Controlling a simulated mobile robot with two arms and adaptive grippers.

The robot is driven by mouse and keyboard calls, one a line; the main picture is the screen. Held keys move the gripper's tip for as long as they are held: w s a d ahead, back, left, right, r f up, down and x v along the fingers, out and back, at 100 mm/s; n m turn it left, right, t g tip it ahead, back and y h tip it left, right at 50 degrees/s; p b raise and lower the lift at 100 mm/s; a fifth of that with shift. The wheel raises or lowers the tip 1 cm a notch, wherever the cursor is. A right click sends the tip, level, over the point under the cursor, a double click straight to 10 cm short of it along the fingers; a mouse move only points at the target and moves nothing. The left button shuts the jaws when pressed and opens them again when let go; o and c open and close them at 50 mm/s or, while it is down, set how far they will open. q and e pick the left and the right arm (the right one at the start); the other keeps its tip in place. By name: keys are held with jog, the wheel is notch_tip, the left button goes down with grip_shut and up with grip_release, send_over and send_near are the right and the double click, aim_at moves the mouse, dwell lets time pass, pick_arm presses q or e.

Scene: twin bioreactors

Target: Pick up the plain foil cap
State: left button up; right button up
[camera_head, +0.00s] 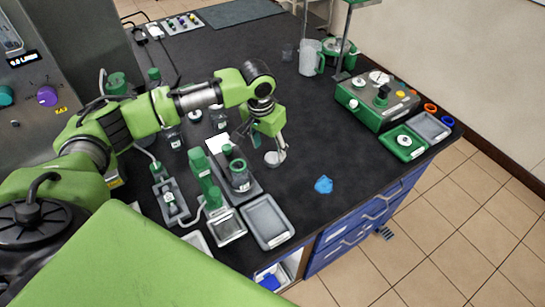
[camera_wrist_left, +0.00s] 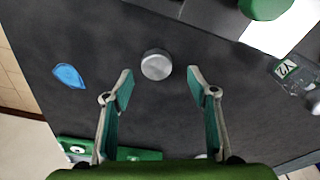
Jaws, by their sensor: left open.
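The plain foil cap (camera_wrist_left: 156,65) is a small round silver piece on the dark bench top. In the left wrist view it lies between and slightly beyond the fingertips, with clear gaps on both sides. It also shows in the head view (camera_head: 274,159), just below the fingers. My left gripper (camera_wrist_left: 160,76) is open and empty, pointing down over the cap; in the head view (camera_head: 277,147) its fingers partly overlap the cap. Whether the fingertips are level with the cap is hard to tell. My right gripper is not in view.
A green instrument (camera_head: 377,100) stands at the right. The bench around the cap is mostly clear.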

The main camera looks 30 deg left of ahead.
aim_at(273, 157)
pick_arm(q)
jog(key=f, duration=0.4)
jog(key=shift+w+d+p, duration=0.35)
jog(key=shift+w+p, duration=0.05)
jog(key=c, duration=0.8)
jog(key=shift+r, duration=0.1)
